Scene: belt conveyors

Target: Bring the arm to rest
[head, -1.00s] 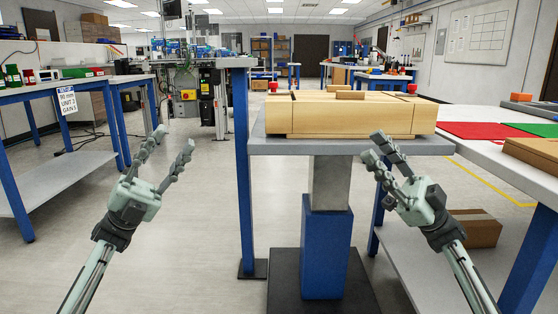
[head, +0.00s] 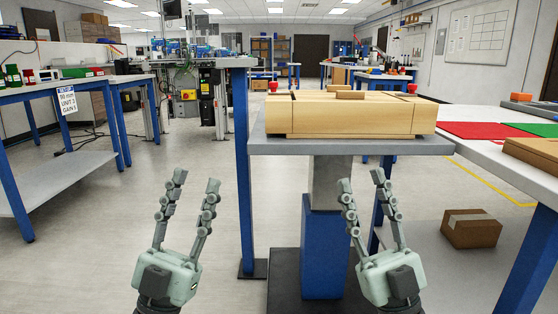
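My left gripper (head: 195,190) is at the lower left of the head view, fingers pointing up and apart, with nothing between them. My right gripper (head: 362,188) is at the lower right of centre, in front of the pedestal, also with its fingers apart and empty. Both are apart from the surfaces around them. Most of both arms is out of the frame below.
A light wooden box (head: 350,115) lies on a grey-topped pedestal table (head: 270,147) ahead. A blue-legged table (head: 40,88) stands at left. A white table (head: 490,148) at right carries red and green mats. A cardboard box (head: 470,229) sits below. Open floor lies left of centre.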

